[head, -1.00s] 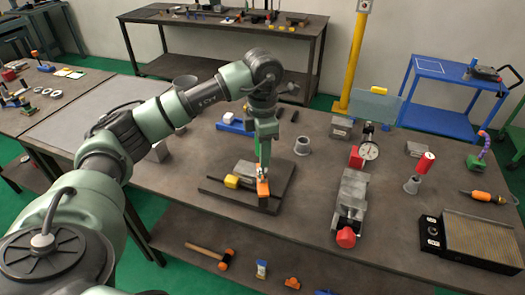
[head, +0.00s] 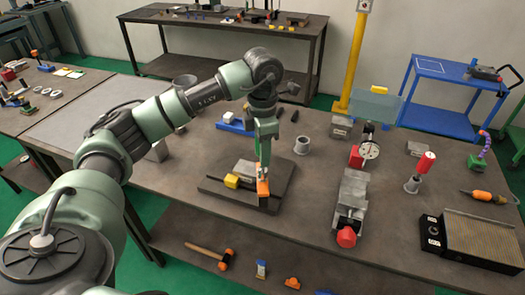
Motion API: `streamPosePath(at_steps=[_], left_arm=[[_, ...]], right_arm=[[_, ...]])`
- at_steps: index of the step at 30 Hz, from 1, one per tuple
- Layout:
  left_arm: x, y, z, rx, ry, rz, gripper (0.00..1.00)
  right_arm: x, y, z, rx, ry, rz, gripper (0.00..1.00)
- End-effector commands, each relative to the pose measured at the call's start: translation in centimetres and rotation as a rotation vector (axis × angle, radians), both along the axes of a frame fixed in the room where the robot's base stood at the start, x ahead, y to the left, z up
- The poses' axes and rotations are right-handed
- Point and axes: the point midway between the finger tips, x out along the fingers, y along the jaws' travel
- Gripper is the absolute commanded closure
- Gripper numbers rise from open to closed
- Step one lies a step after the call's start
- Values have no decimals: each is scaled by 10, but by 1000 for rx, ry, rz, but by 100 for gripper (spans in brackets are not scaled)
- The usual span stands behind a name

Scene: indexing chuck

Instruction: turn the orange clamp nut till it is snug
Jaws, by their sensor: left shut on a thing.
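The orange clamp nut (head: 263,188) is at the front right of a dark plate (head: 240,204) on the bench. My left gripper (head: 263,174) points down from above and is shut on the nut; its fingers hide the nut's upper part. A grey metal block (head: 245,168) and a yellow piece (head: 232,181) sit on the same plate, left of the nut. How tight the nut is cannot be seen. My right gripper is not in view.
A grey vise with a red end (head: 346,237) stands to the right, with a dial gauge (head: 369,150) behind it. A grey cup (head: 302,145) stands behind the plate. A red-topped part (head: 426,163) and a dark box (head: 470,238) are farther right.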

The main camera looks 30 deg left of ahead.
Motion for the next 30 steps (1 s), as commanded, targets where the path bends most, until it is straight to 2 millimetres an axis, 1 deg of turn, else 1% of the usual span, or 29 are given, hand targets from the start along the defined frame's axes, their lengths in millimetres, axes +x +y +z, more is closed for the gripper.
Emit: streamPosePath(at_steps=[13,22,23,24,26,30], left_arm=[[0,0,-12,0,0,0,100],[0,0,-12,0,0,0,100],[0,0,-12,0,0,0,72],[0,0,-12,0,0,0,83],[0,0,-12,0,0,0,100],[0,0,-12,0,0,0,100]], right_arm=[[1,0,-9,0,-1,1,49],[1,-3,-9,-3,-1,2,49],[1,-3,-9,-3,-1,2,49],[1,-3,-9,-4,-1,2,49],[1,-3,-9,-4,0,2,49],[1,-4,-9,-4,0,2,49]])
